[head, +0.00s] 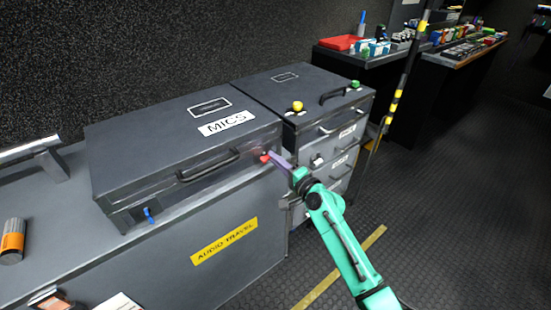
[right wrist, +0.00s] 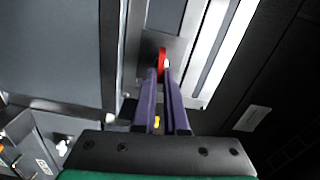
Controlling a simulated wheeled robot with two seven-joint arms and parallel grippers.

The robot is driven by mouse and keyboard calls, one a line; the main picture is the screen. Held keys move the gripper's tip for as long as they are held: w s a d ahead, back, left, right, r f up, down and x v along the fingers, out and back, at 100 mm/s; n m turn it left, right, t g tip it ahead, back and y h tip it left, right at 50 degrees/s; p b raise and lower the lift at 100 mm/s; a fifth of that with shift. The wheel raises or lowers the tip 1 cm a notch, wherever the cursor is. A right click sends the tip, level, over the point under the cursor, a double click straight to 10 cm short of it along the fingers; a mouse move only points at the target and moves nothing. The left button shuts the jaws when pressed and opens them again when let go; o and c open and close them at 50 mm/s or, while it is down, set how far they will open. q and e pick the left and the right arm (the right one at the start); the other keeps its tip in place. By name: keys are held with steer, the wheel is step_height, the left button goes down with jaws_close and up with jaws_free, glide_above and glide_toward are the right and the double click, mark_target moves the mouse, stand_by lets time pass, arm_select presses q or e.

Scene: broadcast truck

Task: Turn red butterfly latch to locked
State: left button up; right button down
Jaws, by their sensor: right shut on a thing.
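The red butterfly latch (head: 265,157) is on the front of the MICS case (head: 170,133), near its right end. In the right wrist view the red latch (right wrist: 162,62) stands between the tips of my purple fingers. My right gripper (head: 271,155) is shut on it; the fingers partly hide the latch in the head view. A blue latch (head: 148,215) is on the same case front, near its left end. The case lid is down. My left gripper is not in view.
A second case with drawers (head: 318,110) stands right of the MICS case, with yellow and green knobs on top. A counter with small items (head: 400,50) is at the back right. An orange-banded cylinder (head: 12,240) stands at the left. The floor at right is clear.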

steer(key=shift+f+m, duration=0.15)
steer(key=shift+m, duration=0.45)
steer(key=c, duration=1)
jaws_free()
steer(key=shift+o, duration=0.2)
steer(key=shift+s+d, duration=0.1)
steer(key=v, duration=1.4)
steer(key=shift+s, duration=0.2)
steer(key=shift+d, duration=0.1)
